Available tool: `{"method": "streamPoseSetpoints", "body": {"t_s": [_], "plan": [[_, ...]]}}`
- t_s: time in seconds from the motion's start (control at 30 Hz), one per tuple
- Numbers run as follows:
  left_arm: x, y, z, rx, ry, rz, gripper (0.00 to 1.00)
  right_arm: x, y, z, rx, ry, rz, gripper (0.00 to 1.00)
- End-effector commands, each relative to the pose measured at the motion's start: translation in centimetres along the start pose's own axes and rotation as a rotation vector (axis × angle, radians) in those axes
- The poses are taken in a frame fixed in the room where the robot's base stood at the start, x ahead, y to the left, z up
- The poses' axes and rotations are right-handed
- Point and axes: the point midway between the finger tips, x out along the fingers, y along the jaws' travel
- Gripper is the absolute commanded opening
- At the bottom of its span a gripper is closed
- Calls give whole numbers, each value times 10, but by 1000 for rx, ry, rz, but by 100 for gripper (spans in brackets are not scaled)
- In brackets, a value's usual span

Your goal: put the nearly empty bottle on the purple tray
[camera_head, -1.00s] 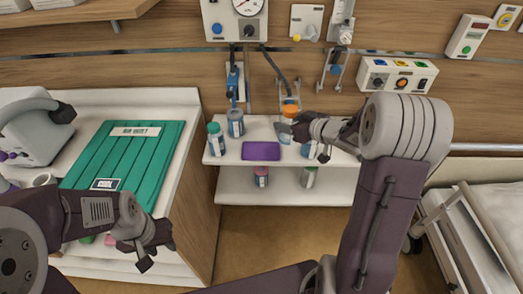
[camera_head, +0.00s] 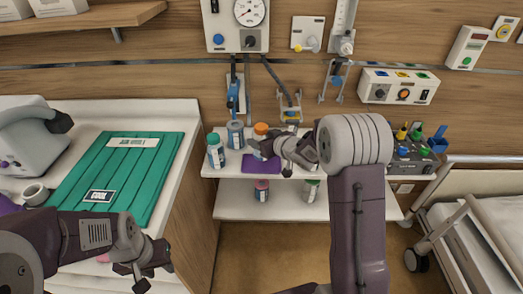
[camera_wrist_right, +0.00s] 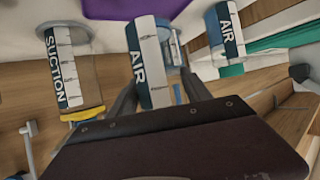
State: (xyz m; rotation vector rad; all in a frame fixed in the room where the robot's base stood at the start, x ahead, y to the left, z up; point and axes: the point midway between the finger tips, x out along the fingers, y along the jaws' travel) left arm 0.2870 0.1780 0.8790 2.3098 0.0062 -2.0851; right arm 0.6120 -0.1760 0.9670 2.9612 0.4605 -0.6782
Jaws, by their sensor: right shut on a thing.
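My right gripper (camera_head: 268,143) is shut on an orange-capped bottle (camera_head: 260,130), held near the back of the purple tray (camera_head: 250,166) on the upper shelf. In the right wrist view this bottle (camera_wrist_right: 150,65) has a white label reading AIR and sits between my fingers. The purple tray (camera_wrist_right: 130,8) shows at that view's top edge. I cannot tell the liquid level, or whether the bottle touches the tray. My left gripper (camera_head: 133,277) is open and empty beside the left cabinet.
A dark holder (camera_head: 412,160) with coloured items is at the right.

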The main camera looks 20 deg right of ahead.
Motion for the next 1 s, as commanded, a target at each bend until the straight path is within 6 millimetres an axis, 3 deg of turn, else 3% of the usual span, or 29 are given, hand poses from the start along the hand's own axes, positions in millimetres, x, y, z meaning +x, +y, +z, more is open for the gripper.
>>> {"method": "streamPoseSetpoints", "body": {"t_s": [0.13, 0.3, 0.67, 0.7, 0.73, 1.0], "plan": [[3, 0, 0, 0, 0, 0, 36, 3, 0, 6, 1, 0, 0, 12], [13, 0, 1, 0, 0, 0, 36, 16, 0, 35, 2, -2, -1, 12], [15, 0, 2, 0, 0, 0, 36, 19, 0, 39, 0, 1, 1, 12], [13, 0, 1, 0, 0, 0, 36, 18, 0, 38, 0, 0, 1, 68], [13, 0, 1, 0, 0, 0, 36, 18, 0, 38, 0, 0, 1, 76], [13, 0, 1, 0, 0, 0, 36, 18, 0, 38, 0, 1, 0, 78]]}}
